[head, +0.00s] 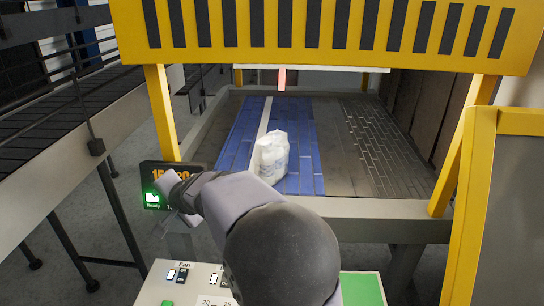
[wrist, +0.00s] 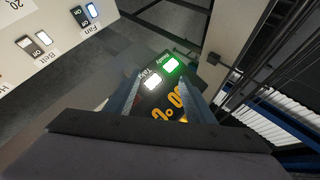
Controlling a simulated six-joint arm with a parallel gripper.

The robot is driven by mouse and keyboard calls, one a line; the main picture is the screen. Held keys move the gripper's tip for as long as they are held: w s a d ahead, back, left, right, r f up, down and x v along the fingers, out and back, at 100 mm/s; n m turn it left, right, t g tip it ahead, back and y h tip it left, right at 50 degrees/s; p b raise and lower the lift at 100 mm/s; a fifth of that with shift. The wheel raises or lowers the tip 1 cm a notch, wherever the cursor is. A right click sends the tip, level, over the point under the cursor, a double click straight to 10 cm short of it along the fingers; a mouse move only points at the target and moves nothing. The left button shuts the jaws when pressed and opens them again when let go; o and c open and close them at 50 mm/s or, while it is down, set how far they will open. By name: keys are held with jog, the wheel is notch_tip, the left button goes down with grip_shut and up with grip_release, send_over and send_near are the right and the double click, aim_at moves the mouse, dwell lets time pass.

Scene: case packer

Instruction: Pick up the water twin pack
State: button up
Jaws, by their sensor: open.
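A whitish, see-through wrapped pack (head: 271,156), which looks like the water twin pack, stands on the blue belt (head: 240,135), near its front end. Its contents are blurred. My gripper (wrist: 162,92) is open, with one finger on each side of the wrist view and nothing held between them. In the head view my gripper (head: 178,193) is left of the pack and nearer the camera, in front of the display, and my arm partly covers it. The pack does not show in the wrist view.
A dark display (head: 152,168) with orange digits and a green lit sign stands by the left yellow post; it also fills the wrist view's middle (wrist: 165,100). A yellow slotted guard (head: 320,30) spans above the belt. A switch panel (head: 160,290) and a green patch (head: 362,289) lie in front.

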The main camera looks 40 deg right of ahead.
jog(key=w+d+r+m+h, duration=0.1)
jog(key=d+r+m, duration=0.1)
jog(key=d+r, duration=0.1)
jog(key=w+d+r+m+t+h+p, duration=0.1)
jog(key=w+d+r+m, duration=0.1)
jog(key=d+r+m, duration=0.1)
jog(key=w+d+r+m+t+h, duration=0.1)
jog(key=w+d+r+m+h, duration=0.1)
jog(key=d+r, duration=0.2)
jog(key=shift+d+r+m+p, duration=0.35)
jog(key=shift+d+m+p, duration=0.05)
jog(key=shift+d, duration=0.25)
jog(key=d+r+m+h, duration=0.2)
jog(key=d+r+m, duration=0.15)
jog(key=d, duration=0.25)
jog(key=n+g+h+b, duration=0.8)
jog(key=n+h+b, duration=0.2)
jog(key=n+h, duration=0.15)
send_over(264, 146)
jog(key=a, duration=0.3)
jog(key=shift+m, duration=0.4)
jog(key=f, duration=0.5)
jog(key=shift+s+d+f, duration=0.1)
jog(key=shift+s, duration=0.25)
